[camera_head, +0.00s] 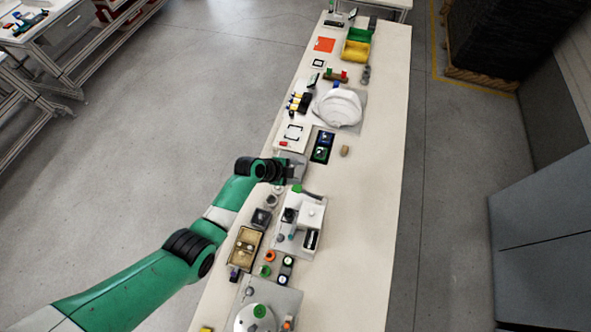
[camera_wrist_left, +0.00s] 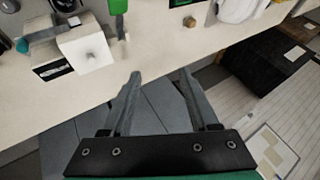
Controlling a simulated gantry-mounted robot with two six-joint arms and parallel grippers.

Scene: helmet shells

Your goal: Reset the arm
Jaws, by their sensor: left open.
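My left arm comes in from the lower left of the head view. My left gripper (camera_head: 296,170) is over the long table (camera_head: 365,200), beside a white device (camera_head: 311,212) and short of the dark tray. In the left wrist view the two fingers of the gripper (camera_wrist_left: 160,74) are spread apart with nothing between them. A white helmet shell (camera_head: 338,107) rests on a grey plate farther up the table. My right gripper is not in view.
A dark tray (camera_head: 316,158) and a small tan block (camera_head: 344,151) lie near the gripper. Yellow and green bins (camera_head: 356,50) stand toward the far end. A brown box (camera_head: 243,246) and several small parts lie nearer. The table's right side is mostly clear.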

